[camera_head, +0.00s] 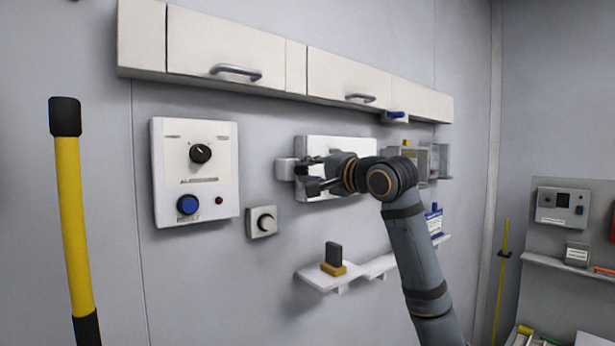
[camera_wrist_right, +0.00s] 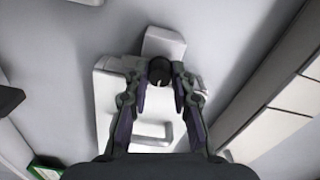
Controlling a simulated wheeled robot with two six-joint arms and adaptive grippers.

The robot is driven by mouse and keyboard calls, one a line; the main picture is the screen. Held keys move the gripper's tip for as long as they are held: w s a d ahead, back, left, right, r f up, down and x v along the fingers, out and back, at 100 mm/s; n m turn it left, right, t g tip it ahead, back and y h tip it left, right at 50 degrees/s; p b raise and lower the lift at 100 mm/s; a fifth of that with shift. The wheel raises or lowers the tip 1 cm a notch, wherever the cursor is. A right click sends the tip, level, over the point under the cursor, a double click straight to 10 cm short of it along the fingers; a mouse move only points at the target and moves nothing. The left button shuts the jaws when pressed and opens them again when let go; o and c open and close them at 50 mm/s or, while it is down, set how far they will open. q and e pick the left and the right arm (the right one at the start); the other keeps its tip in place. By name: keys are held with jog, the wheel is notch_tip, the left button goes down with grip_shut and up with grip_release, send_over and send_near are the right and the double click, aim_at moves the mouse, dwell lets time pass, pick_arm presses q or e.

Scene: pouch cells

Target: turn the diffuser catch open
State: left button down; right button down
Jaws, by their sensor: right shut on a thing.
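The diffuser is a white panel (camera_head: 345,146) on the wall, with a small pale block (camera_head: 285,170) at its left edge. In the right wrist view the panel (camera_wrist_right: 107,112) has a grey bar handle (camera_wrist_right: 150,141), and the block (camera_wrist_right: 163,43) lies beyond the fingertips. The catch is a round black knob (camera_wrist_right: 159,71) with a light mark, seen between the fingertips. My right gripper (camera_head: 311,176) is at the panel's left part, and its fingers (camera_wrist_right: 160,78) are shut on the knob from both sides. In the head view it hides the knob. My left gripper is not in view.
A control panel (camera_head: 170,200) with dial and blue button and a small knob box (camera_head: 262,221) are to the left. Cabinets (camera_head: 230,45) run above. A shelf (camera_head: 318,276) with a dark block is below. A yellow pole (camera_head: 72,210) stands at far left.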

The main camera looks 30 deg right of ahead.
jog(key=shift+m, duration=0.5)
jog(key=c, duration=1.1)
grip_release()
jog(key=shift+d, duration=0.1)
jog(key=shift+s+d, duration=0.2)
jog(key=shift+s, duration=3.5)
jog(key=shift+d, duration=0.1)
